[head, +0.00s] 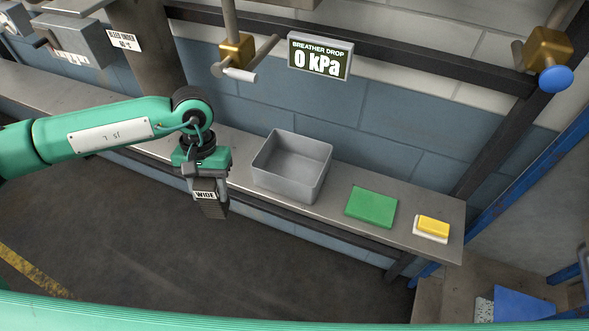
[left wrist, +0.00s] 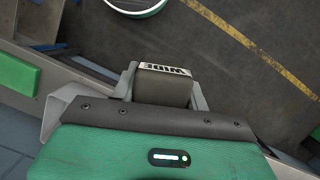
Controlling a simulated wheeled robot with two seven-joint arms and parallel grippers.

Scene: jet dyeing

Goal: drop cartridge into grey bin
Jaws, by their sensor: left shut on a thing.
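The cartridge (head: 209,207) is a dark block with a white label reading WIDE. My left gripper (head: 205,186) is shut on it and holds it hanging in front of the shelf, to the left of the grey bin. In the left wrist view the cartridge (left wrist: 163,88) sits between the two grey fingers of the gripper (left wrist: 165,85). The grey bin (head: 275,179) is an open box on the shelf, and it looks empty. My right gripper is in neither view.
The metal shelf (head: 340,181) runs along the wall. A green pad (head: 371,207) and a yellow block (head: 433,227) on a white base lie right of the bin. A display (head: 320,58) reading 0 kPa and valve handles hang above. The floor in front is clear.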

